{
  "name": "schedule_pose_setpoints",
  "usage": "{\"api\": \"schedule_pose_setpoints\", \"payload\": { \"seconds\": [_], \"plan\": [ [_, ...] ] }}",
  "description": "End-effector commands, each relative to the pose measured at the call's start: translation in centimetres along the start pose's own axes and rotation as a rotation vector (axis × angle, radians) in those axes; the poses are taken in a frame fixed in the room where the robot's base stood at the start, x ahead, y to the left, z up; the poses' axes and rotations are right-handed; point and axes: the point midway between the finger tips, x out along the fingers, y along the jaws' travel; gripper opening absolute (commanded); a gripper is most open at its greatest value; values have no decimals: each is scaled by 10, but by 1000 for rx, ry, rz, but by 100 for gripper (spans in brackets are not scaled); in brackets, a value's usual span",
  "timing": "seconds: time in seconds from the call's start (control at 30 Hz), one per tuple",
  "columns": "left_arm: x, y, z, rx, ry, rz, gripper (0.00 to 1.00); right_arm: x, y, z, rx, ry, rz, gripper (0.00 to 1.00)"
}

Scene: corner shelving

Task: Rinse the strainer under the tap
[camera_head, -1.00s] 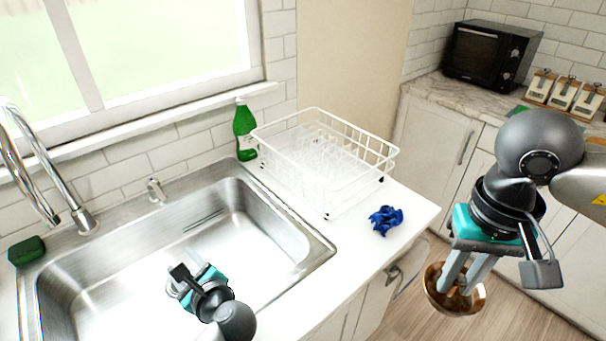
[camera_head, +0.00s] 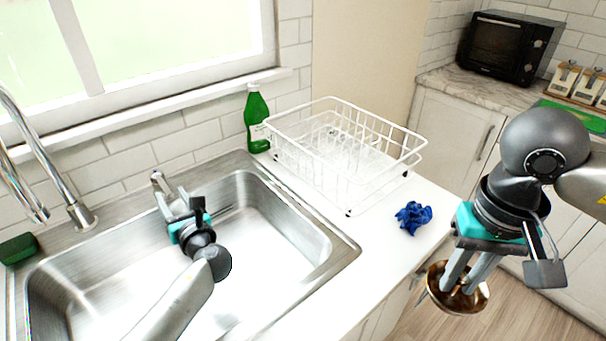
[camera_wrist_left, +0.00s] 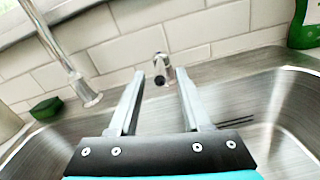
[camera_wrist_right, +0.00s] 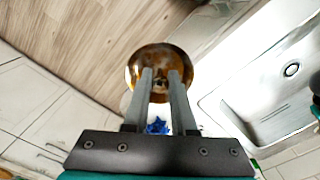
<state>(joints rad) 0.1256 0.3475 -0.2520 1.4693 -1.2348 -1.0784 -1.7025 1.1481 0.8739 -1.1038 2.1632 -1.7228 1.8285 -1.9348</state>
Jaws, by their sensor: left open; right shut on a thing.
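The strainer (camera_head: 466,297), a round copper-coloured bowl, is held by my right gripper (camera_head: 462,284) over the floor in front of the counter. In the right wrist view the strainer (camera_wrist_right: 150,62) sits at the fingertips, with brownish marks inside it. My left gripper (camera_head: 172,200) is open and empty over the back of the sink, close to the small tap handle (camera_head: 160,182). In the left wrist view the handle (camera_wrist_left: 161,68) shows between the open fingers, apart from them. The tap spout (camera_head: 36,205) hangs over the sink's left part. I see no water.
The steel sink (camera_head: 330,250) is empty. A white dish rack (camera_head: 350,180), a green bottle (camera_head: 256,120) and a crumpled blue cloth (camera_head: 413,217) stand on the counter to its right. A green sponge (camera_head: 18,249) lies at the sink's left back corner.

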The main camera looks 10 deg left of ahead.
Motion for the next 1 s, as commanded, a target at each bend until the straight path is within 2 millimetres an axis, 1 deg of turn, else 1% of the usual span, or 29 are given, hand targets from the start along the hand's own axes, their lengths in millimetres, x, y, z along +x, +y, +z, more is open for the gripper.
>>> {"api": "schedule_pose_setpoints", "payload": {
  "seconds": [0.03,0.2,0.53,0.9,0.97,1.0],
  "plan": [
    [8,0,0,0,-2,2,48,2,0,0,0,0,0,0],
    [20,0,0,-1,0,0,48,4,0,0,0,0,0,0],
    [23,0,0,-2,1,0,47,4,0,0,0,0,0,0],
    [22,0,0,-2,1,0,6,4,0,0,0,0,0,0],
    [22,0,0,-2,1,0,0,4,0,0,0,0,0,0],
    [22,0,0,-2,1,0,0,4,0,0,0,0,0,0]
  ]
}}
